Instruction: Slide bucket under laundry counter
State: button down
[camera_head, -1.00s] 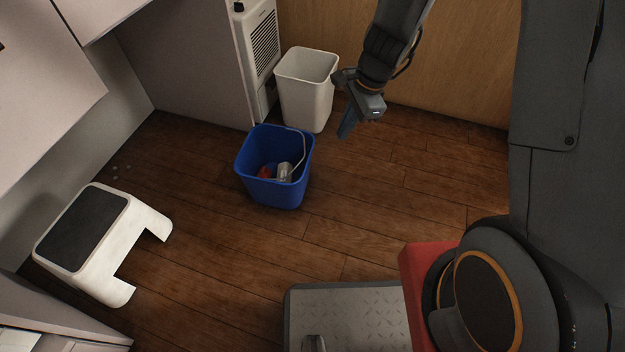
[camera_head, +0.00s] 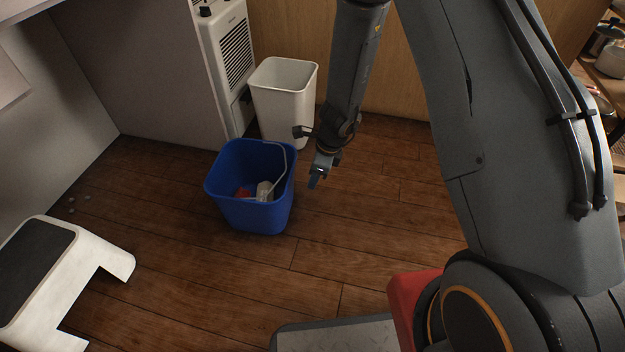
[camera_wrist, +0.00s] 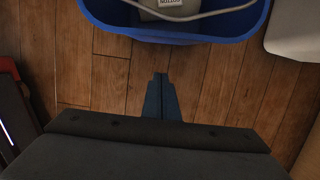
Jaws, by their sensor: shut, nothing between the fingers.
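The blue bucket (camera_head: 252,212) stands upright on the wooden floor, with a red item and a pale item inside and a light handle over its rim. My gripper (camera_head: 315,180) is just right of the bucket, pointing down, shut and empty, apart from it. In the wrist view the shut blue fingertips (camera_wrist: 161,82) point at the bare floor, and the bucket's near rim (camera_wrist: 180,37) crosses the top. The counter's panel (camera_head: 140,70) and the dark recess beside it are at the upper left of the head view.
A white bin (camera_head: 285,95) stands behind the bucket, beside a white heater-like unit (camera_head: 232,55). A white step stool (camera_head: 100,262) with a dark top is at the lower left. Floor between stool and bucket is clear. A wood panel (camera_head: 405,90) stands behind my arm.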

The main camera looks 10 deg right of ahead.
jog(key=w+a+f+b, duration=0.1)
jog(key=a+f+b, duration=0.3)
jog(key=a+f, duration=0.1)
jog(key=shift+w+a+f+b, duration=0.15)
jog(key=shift+w+f+b, duration=0.25)
jog(key=shift+f, duration=0.35)
